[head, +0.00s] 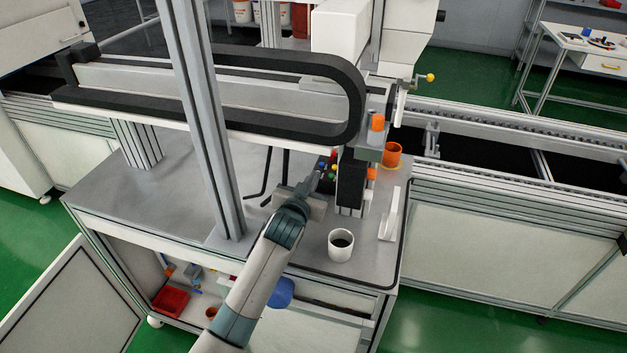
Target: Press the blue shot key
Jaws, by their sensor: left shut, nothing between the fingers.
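A small dark key box (323,160) with red, green, yellow and blue keys stands on the grey machine table, left of a black upright block (351,182). The blue key (331,175) is a tiny spot low on the box, just beside my fingertips. My left gripper (317,180) reaches up from the front and is shut and empty, its tip at the lower edge of the keys. I cannot tell whether it touches the blue key. The gripper covers part of the box. My right gripper is not in view.
A white cup with dark contents (341,245) stands right of my left forearm. An orange pot (392,154) sits behind the black block. A white angled piece (390,215) lies at the table's right. A grey upright post (205,120) stands left of my arm.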

